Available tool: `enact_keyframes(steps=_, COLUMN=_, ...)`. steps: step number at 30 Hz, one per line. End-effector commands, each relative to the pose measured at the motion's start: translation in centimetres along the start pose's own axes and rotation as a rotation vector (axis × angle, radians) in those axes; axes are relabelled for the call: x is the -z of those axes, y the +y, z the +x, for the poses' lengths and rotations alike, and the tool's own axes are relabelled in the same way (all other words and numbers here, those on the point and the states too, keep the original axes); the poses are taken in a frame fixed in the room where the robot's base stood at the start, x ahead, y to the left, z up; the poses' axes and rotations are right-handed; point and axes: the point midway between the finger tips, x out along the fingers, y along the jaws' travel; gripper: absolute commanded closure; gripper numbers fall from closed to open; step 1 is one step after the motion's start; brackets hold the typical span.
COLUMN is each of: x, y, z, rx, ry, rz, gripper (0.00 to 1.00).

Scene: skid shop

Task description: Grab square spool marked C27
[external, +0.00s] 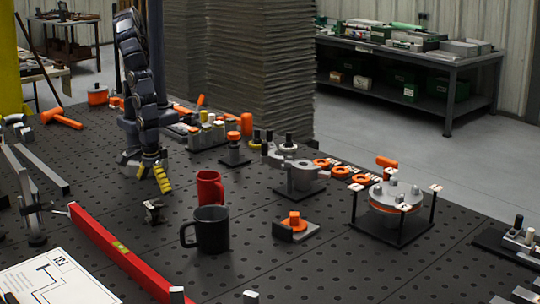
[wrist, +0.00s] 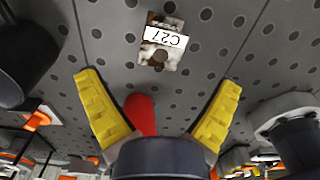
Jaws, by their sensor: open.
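The square spool marked C27 (wrist: 160,56) is a small, worn, brown-and-white piece with a white C27 label, lying on the dark perforated table beyond my fingertips in the wrist view. A small metallic piece (external: 153,210) below my gripper in the external view appears to be the same spool. My gripper (external: 153,178) has yellow fingers and is above the table, apart from the spool. In the wrist view my gripper (wrist: 158,79) is open, its fingers wide apart with nothing held between them. The spool's label is not readable in the external view.
A red mug (external: 208,187) and a black mug (external: 211,230) stand right of the spool. A red level (external: 120,252) lies at the front left. A grey-and-orange fixture (external: 297,226) sits farther right. Bare table surrounds the spool.

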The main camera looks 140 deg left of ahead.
Motion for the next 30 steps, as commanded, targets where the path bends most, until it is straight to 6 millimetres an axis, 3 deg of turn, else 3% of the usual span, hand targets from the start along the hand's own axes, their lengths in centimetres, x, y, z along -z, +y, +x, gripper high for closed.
enact_keyframes(steps=16, x=-0.3, y=-0.3, z=6.1, rx=0.005, ry=0.002, rz=0.004, gripper=0.08)
enact_keyframes(steps=25, x=-0.3, y=-0.2, z=6.8, rx=0.000, ry=0.000, rz=0.005, gripper=0.08)
enact_keyframes(steps=30, x=-0.3, y=-0.2, z=6.7, rx=0.000, ry=0.000, rz=0.005, gripper=0.77)
